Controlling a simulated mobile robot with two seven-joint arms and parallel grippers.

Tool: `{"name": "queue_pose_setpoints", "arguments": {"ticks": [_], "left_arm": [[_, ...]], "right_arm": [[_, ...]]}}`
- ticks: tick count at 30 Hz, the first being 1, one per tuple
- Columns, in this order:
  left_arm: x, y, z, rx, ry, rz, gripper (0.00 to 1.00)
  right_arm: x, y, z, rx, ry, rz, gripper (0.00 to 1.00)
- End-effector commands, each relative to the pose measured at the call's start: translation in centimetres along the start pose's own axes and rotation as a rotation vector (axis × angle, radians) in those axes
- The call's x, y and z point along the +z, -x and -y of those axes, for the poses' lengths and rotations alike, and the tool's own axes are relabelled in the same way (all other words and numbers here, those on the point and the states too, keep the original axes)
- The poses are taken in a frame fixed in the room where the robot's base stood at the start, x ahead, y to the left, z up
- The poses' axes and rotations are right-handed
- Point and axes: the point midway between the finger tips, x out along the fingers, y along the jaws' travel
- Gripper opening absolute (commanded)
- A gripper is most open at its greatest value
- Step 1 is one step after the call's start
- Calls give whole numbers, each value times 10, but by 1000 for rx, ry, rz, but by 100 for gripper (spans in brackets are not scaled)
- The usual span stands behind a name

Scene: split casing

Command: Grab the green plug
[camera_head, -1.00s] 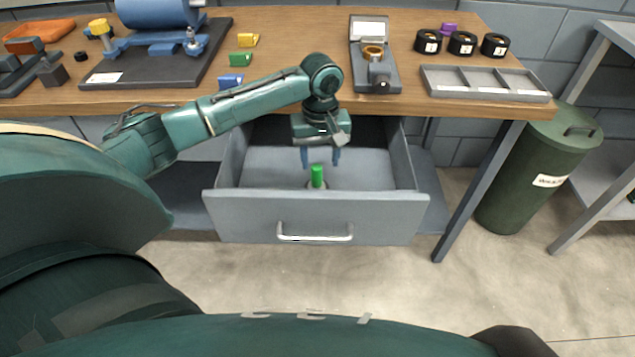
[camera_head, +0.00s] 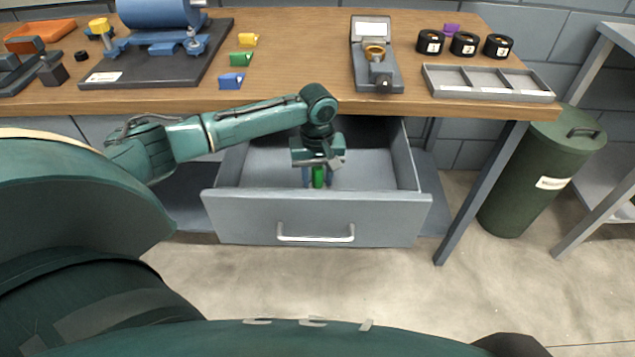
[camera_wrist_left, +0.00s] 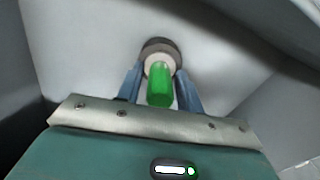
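The green plug (camera_head: 318,177) stands upright inside the open drawer (camera_head: 315,218). In the left wrist view the green plug (camera_wrist_left: 160,86) rises from a pale collar on a dark round base (camera_wrist_left: 160,47). My left gripper (camera_head: 318,178) points down into the drawer, with its blue fingers on either side of the plug. In the left wrist view the fingers of my left gripper (camera_wrist_left: 160,88) are apart, and small gaps show between them and the plug. The base is hidden in the head view. My right gripper is not in view.
A grey divided tray (camera_head: 488,82) and several black round parts are at the right. A green bin (camera_head: 540,175) stands right of the bench.

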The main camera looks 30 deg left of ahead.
Motion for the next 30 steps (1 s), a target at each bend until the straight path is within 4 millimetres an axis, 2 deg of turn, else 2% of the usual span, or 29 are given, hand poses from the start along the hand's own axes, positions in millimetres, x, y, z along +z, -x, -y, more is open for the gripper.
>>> {"name": "queue_pose_setpoints", "arguments": {"ticks": [2, 13, 23, 26, 30], "left_arm": [[0, 0, 0, 0, 0, 0, 30], [0, 0, 0, 0, 0, 0, 0], [0, 4, 0, 1, 0, -1, 0], [-1, 15, 0, 2, 1, -2, 0], [-1, 42, -1, 3, 1, -2, 0]], "right_arm": [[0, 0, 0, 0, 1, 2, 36], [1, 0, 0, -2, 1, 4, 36], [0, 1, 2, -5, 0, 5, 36], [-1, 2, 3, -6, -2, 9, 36], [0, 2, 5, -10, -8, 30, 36]]}}
